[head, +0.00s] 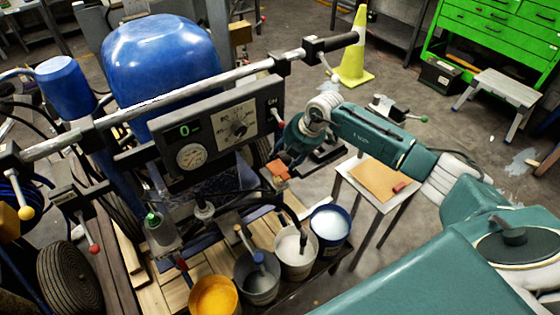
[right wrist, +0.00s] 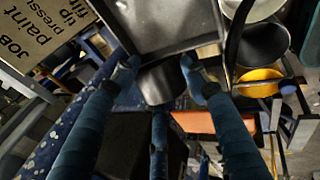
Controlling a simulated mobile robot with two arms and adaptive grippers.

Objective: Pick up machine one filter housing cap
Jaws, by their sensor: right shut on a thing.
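In the right wrist view, a dark round cap (right wrist: 161,84) sits between the two blue-green fingers of my right gripper (right wrist: 160,72). The fingers touch its sides, one on each side, and are shut on it. The cap is close below a grey metal panel (right wrist: 170,25); I cannot tell whether it still touches the machine. In the head view, my right gripper (head: 284,152) reaches in beside the right end of the control panel (head: 215,132). Its fingertips and the cap are hidden there. My left gripper is not in view.
A line striper with a blue tank (head: 160,65) and a long handlebar (head: 160,98) fills the left. A small table (head: 375,183) is to the right.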

